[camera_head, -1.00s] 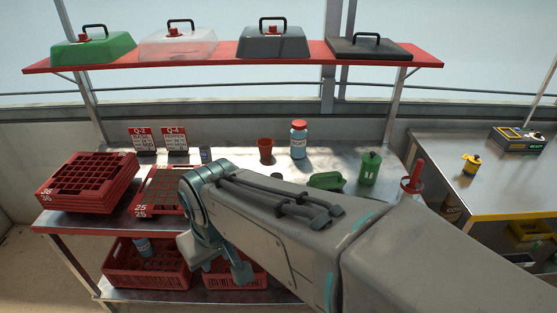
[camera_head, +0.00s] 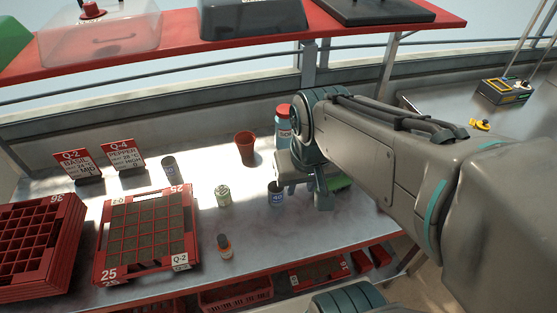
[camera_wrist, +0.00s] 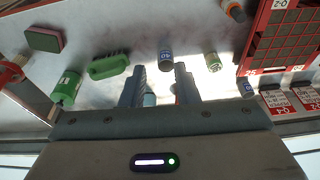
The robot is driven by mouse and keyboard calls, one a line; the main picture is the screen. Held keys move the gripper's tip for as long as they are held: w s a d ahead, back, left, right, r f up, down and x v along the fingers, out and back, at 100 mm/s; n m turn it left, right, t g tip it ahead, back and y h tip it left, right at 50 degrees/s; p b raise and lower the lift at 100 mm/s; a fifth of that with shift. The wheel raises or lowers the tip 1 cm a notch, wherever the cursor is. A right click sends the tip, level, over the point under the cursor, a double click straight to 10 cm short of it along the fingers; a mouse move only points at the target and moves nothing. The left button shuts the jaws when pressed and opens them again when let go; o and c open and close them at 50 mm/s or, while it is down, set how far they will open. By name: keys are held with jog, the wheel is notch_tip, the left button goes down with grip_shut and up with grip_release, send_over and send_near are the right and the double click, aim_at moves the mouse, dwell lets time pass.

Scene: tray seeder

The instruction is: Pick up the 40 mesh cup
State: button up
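The 40 mesh cup (camera_head: 276,194) is a small metallic cup with a blue label reading 40. It stands upright on the metal bench in the head view, just left of my gripper (camera_head: 303,190). In the wrist view, which looks upside down, the cup (camera_wrist: 166,61) lies beyond the fingertips, near the gap between them. My gripper (camera_wrist: 161,82) is open, with the fingers apart and no cup between them. A gap to the cup seems to remain, but its size is hard to judge.
A green-labelled cup (camera_head: 223,196) and an orange-capped bottle (camera_head: 225,246) stand left of the 40 cup. A red pot (camera_head: 246,146) and red-capped jar (camera_head: 284,126) stand behind. A green brush (camera_wrist: 109,65) lies beside my gripper. The seed tray (camera_head: 188,222) is further left.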

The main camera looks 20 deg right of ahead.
jog(key=w+f+m+g+b, duration=0.25)
jog(key=w+f, duration=0.35)
jog(key=w, duration=0.4)
jog(key=m+b, duration=0.2)
jog(key=b, duration=0.1)
send_over(283, 192)
notch_tip(283, 192, down, 6)
jog(key=shift+w+d+f, duration=0.1)
jog(key=shift+w+f, duration=0.05)
jog(key=shift+f, duration=2.2)
jog(key=shift+w+f, duration=0.15)
jog(key=shift+f, duration=2.2)
jog(key=shift+w+d+f, duration=0.1)
jog(key=shift+w+f, duration=0.05)
jog(key=shift+f, duration=2.2)
grip_shut()
